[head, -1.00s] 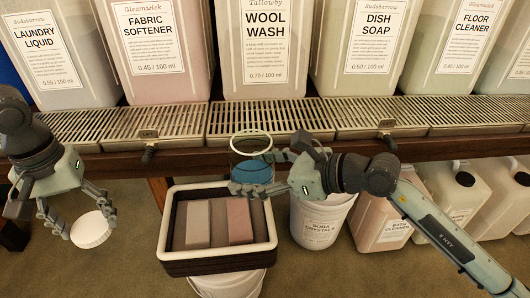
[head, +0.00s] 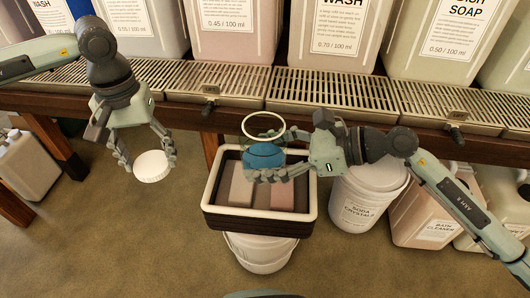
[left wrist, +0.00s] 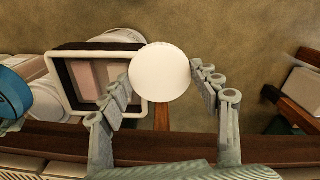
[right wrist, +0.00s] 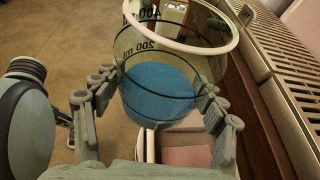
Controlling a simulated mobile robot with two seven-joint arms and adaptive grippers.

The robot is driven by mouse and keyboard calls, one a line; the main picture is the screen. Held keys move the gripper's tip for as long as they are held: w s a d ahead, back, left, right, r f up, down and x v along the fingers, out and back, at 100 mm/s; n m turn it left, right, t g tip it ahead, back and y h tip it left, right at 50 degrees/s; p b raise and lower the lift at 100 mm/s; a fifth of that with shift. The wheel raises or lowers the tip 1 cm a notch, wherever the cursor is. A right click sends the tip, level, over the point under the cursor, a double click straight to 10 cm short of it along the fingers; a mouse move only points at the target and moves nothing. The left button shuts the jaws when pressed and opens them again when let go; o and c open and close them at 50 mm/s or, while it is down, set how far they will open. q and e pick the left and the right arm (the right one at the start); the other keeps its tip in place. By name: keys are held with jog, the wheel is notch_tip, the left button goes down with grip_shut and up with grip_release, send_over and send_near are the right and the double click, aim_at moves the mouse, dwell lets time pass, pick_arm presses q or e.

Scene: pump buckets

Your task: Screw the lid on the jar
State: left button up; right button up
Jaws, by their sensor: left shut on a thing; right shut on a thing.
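The white round lid (head: 151,166) is held level between the fingers of my left gripper (head: 148,158), to the left of the jar and apart from it. The lid's flat top fills the space between the fingertips in the left wrist view (left wrist: 160,72). The clear jar (head: 264,134), open at the top with a white rim and blue contents, is held upright by my right gripper (head: 277,160). In the right wrist view the jar (right wrist: 166,75) shows volume marks, with fingers on both sides. Both grippers are shut on their things.
A white-rimmed crate (head: 211,218) with several soap bars stands below the jar on a white bucket (head: 260,252). The drip-grate shelf (head: 330,90) with large dispensers runs behind. A soda crystals bucket (head: 365,200) stands right. The floor between lid and crate is clear.

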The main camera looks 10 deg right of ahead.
pick_arm(q)
jog(key=w+d+r+n, duration=0.2)
jog(key=d+r+n, duration=0.1)
jog(key=d+r, duration=0.8)
jog(key=n, duration=0.2)
send_near(264, 144)
jog(key=w+r, duration=0.2)
jog(key=w, duration=0.2)
jog(key=shift+s+d, duration=0.25)
jog(key=shift+f, duration=0.1)
jog(key=shift+f, duration=1.95)
jog(key=shift+f, duration=0.85)
jog(key=shift+f, duration=0.55)
